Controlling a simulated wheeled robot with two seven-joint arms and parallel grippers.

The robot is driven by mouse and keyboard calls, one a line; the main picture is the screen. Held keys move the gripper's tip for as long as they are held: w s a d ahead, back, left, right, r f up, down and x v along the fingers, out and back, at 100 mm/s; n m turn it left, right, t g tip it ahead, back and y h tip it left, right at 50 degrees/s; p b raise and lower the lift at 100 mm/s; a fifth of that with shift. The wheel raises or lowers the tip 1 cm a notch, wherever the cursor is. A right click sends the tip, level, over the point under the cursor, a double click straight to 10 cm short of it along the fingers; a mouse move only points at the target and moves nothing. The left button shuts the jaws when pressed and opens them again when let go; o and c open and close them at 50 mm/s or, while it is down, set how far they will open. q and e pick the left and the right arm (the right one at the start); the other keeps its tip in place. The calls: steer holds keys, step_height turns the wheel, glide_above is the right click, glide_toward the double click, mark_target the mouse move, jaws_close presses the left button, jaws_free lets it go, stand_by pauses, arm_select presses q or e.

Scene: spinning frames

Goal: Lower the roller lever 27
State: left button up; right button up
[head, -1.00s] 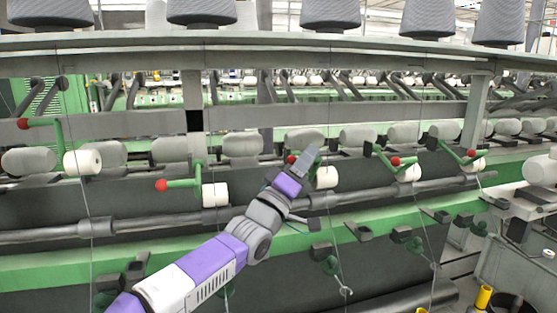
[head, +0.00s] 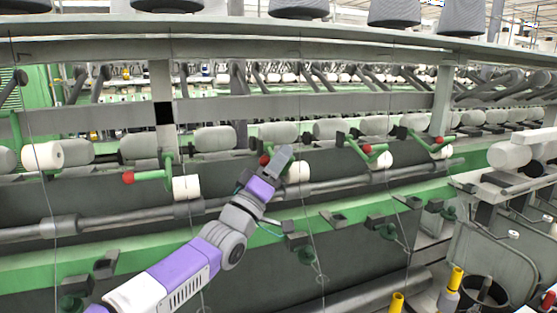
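Several green roller levers with red knobs line the spinning frame. One lever (head: 150,176) at left stands out with its red knob to the left. Further right are more levers (head: 352,144) with red knobs. I cannot read any lever number, so I cannot tell which is 27. My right gripper is not in view.
White rollers (head: 186,188) sit by the levers, above a long grey bar (head: 120,215). A green rail (head: 30,258) runs below with small black brackets. Grey yarn cones (head: 394,12) stand on the top shelf. Yellow tubes (head: 450,290) stand at lower right.

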arm_select(q)
steer(key=shift+b+v, duration=0.45)
steer(key=shift+v, duration=3.35)
